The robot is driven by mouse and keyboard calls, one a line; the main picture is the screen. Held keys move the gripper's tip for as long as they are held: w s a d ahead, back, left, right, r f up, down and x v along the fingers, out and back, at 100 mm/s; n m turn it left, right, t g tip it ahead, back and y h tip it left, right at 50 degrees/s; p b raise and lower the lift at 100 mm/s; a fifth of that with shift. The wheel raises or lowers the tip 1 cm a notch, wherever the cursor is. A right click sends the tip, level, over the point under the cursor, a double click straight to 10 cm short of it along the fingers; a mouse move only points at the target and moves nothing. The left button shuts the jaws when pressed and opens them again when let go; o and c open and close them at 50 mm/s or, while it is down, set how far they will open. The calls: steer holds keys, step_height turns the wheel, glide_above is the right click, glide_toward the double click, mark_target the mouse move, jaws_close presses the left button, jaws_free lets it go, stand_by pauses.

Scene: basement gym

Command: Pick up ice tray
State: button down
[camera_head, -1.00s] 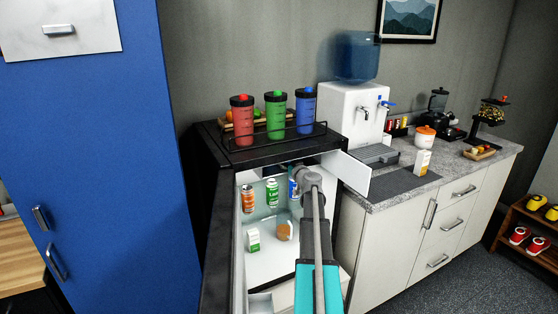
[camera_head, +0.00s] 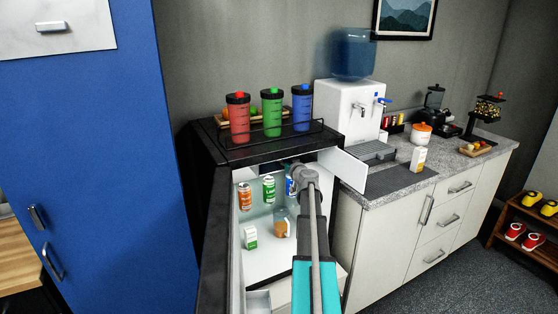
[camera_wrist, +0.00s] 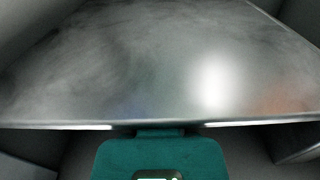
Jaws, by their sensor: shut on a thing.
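A teal piece (camera_wrist: 160,150), which looks like the ice tray, shows at the bottom middle of the wrist view. It has a small raised tab at its far edge. My gripper (camera_wrist: 158,175) shows only as a small dark and pale bit at the lower edge of that view, shut on the tray. In the head view my arm reaches into the top of the open fridge (camera_head: 212,210). My wrist and the fridge hide the gripper and tray there.
A frosted grey surface (camera_wrist: 160,60) lies just beyond the tray. Cans (camera_head: 245,197), a carton (camera_head: 250,237) and a brown-filled jar (camera_head: 281,225) stand inside the fridge. Shaker bottles (camera_head: 239,118) stand on its top.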

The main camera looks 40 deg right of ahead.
steer(key=shift+w+d+r, duration=0.1)
steer(key=shift+w+r, duration=0.05)
steer(key=shift+r, duration=0.1)
step_height(320, 180, up, 3)
steer(key=p, duration=0.3)
steer(key=shift+r+p, duration=0.15)
steer(key=shift+p, duration=0.15)
steer(key=v, duration=1.8)
steer(key=shift+s, duration=0.4)
